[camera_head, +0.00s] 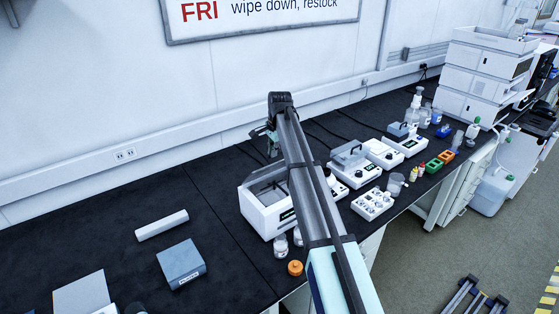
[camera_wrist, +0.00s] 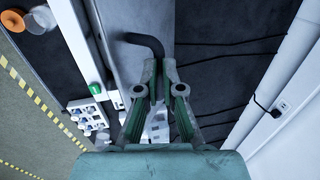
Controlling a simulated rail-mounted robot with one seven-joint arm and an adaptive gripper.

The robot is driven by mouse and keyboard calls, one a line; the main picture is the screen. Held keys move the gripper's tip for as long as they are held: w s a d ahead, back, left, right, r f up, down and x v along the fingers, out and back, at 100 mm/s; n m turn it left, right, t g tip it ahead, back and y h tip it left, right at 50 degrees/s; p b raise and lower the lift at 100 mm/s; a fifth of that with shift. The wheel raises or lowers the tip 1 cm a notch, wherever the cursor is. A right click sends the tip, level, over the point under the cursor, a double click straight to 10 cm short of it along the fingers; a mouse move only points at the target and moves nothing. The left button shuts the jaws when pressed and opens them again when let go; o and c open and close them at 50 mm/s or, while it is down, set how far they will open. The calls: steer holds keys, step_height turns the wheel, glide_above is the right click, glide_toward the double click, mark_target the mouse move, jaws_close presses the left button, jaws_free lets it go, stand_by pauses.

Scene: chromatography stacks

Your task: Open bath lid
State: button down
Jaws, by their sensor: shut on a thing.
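The bath (camera_head: 262,212) is a white box with a dark display on its front, on the black bench left of my arm in the head view. Its top shows grey, and my arm covers its right part. In the wrist view a grey panel (camera_wrist: 147,18), which looks like the lid, carries a dark curved handle (camera_wrist: 146,41). My gripper (camera_wrist: 153,80) is shut on the handle, whose end runs between the fingertips. In the head view my gripper (camera_head: 271,148) is above the bath's back edge. How far the lid is raised is not clear.
A grey-blue box (camera_head: 181,264) and a white bar (camera_head: 162,225) lie left of the bath. An orange cap (camera_head: 295,268) and small jars stand in front. White instruments (camera_head: 383,153) and a white knobbed unit (camera_head: 372,204) stand to the right. The wall is close behind.

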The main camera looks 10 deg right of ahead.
steer(key=w, duration=0.1)
steer(key=w+a, duration=0.1)
steer(key=shift+w+a+f, duration=0.25)
steer(key=shift+w+a, duration=0.1)
steer(key=shift+w, duration=0.05)
steer(key=c, duration=1.8)
jaws_free()
steer(key=shift+w+a, duration=0.15)
steer(key=shift+w, duration=0.05)
steer(key=o, duration=0.6)
steer(key=shift+s+f, duration=0.1)
steer(key=shift+w+a+f, duration=0.1)
steer(key=shift+w+f, duration=0.25)
steer(key=shift+f, duration=0.05)
steer(key=shift+r, duration=0.45)
steer(key=v, duration=1.2)
steer(key=shift+s, duration=0.1)
